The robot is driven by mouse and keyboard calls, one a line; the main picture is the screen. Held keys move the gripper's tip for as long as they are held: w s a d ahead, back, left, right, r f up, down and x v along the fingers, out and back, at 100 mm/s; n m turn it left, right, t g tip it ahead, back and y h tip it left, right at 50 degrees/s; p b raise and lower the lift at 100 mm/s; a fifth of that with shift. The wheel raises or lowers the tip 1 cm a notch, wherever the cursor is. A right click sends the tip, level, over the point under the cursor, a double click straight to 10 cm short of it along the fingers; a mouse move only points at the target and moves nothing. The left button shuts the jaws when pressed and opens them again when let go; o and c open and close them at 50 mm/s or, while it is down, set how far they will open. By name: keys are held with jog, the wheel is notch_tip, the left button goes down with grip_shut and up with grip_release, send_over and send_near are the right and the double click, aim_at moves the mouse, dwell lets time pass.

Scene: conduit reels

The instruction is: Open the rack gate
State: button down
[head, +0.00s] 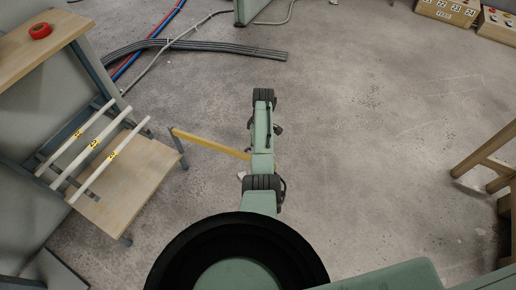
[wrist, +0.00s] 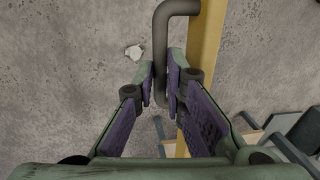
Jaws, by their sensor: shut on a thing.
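The yellow rack gate (head: 212,144) is a bar running right from the post (head: 180,148) at the rack's far corner. It stands out at an angle from the rack's front, so that front is clear of it. Its right end passes under my arm. In the wrist view the gate (wrist: 207,40) runs up the picture beside its grey bent handle (wrist: 178,8). My gripper (wrist: 160,88) is shut on the handle, with purple pads on both sides of it. In the head view my arm hides the gripper and handle.
A red roll (head: 40,30) lies on the bench (head: 40,50) above. Grey conduits (head: 215,48) lie on the floor at the back. A wooden stand (head: 485,155) is at right. Floor between is clear.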

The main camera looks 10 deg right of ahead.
jog(key=shift+a, duration=0.15)
jog(key=c, duration=1.9)
grip_release()
jog(key=shift+r, duration=0.1)
jog(key=r, duration=0.4)
jog(key=w+d+r, duration=0.1)
jog(key=r, duration=0.2)
jog(key=w+r, duration=0.1)
jog(key=r, duration=0.3)
jog(key=shift+d+r, duration=0.15)
jog(key=shift+r, duration=0.15)
